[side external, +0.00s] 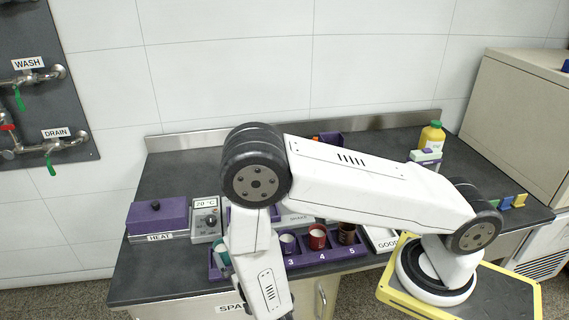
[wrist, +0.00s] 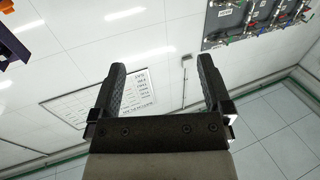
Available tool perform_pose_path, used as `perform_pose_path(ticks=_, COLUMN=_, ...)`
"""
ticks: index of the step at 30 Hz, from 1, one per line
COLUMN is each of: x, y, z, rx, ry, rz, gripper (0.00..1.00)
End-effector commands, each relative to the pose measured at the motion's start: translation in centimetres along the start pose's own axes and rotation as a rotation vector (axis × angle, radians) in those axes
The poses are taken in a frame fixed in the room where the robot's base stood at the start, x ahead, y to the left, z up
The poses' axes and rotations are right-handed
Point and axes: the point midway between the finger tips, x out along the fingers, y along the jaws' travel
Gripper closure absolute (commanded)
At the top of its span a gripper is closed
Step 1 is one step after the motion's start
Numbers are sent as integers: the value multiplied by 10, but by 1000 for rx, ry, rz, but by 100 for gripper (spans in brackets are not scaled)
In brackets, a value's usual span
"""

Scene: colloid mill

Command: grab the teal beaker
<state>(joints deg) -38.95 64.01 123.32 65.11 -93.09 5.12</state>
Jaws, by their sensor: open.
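The teal beaker (side external: 222,257) shows at the left end of the purple numbered rack (side external: 325,256) in the side view. My arm partly covers it, so its full shape and exact slot are hard to tell. My gripper (wrist: 161,85) is open in the wrist view, its two dark fingers wide apart with nothing between them. In the side view the gripper itself cannot be made out; my forearm runs down to the bottom edge.
A white cup (side external: 287,243), a red cup (side external: 317,237) and a brown cup (side external: 346,233) stand in the rack. A purple heater (side external: 157,217) and a dial box (side external: 206,219) stand left of it. A yellow bottle (side external: 432,136) stands at the back right. The bench's front left is clear.

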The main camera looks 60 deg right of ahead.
Motion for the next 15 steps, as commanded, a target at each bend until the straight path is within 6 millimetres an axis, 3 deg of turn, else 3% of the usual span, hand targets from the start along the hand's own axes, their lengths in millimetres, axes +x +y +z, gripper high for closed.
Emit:
perform_pose_path(ticks=6, x=0, y=-1, z=50, rx=-2, ry=0, rz=0, gripper=0)
perform_pose_path(ticks=15, x=0, y=-2, z=83, rx=0, ry=0, rz=0, gripper=0)
